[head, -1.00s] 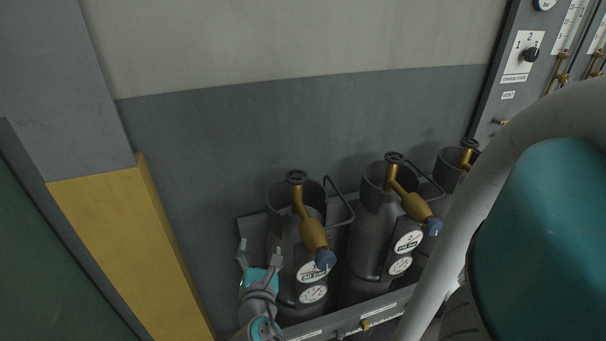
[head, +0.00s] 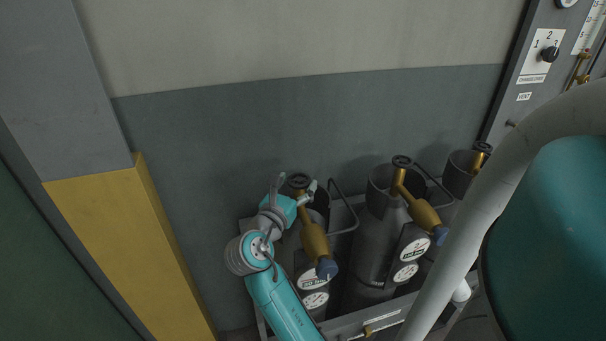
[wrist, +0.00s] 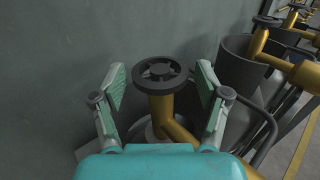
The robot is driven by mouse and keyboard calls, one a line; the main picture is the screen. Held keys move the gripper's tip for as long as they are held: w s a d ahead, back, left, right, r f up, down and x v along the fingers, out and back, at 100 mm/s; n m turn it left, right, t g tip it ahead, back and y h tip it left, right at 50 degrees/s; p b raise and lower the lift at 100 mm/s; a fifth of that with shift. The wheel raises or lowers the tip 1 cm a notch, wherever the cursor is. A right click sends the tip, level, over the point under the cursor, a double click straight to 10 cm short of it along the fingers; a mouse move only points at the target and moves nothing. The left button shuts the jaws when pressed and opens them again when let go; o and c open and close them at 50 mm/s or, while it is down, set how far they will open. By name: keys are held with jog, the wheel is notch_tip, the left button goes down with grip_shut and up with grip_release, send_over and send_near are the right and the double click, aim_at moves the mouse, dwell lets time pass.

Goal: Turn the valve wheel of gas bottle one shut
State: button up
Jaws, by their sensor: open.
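The valve wheel (head: 299,181) of the leftmost gas bottle is a small dark spoked ring on top of a brass valve (head: 314,240). In the wrist view the wheel (wrist: 159,71) lies ahead, between the lines of the fingers, with the brass stem (wrist: 161,108) below it. My gripper (head: 294,187) is open, with one finger on each side of the wheel. In the wrist view its fingers (wrist: 160,88) stand apart with gaps to the wheel on both sides. Whether a finger touches it cannot be told in the head view. The leftmost bottle is partly hidden behind my arm.
A second bottle with its own wheel (head: 401,161) and brass valve stands to the right, and a third (head: 480,148) beyond. A bent dark bar (head: 345,205) lies just right of the first valve. The grey wall (head: 220,150) is close behind. A yellow post (head: 130,250) stands left.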

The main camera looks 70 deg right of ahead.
aim_at(303, 174)
jog(key=shift+w+d, duration=0.1)
jog(key=shift+d, duration=2.15)
jog(key=c, duration=1)
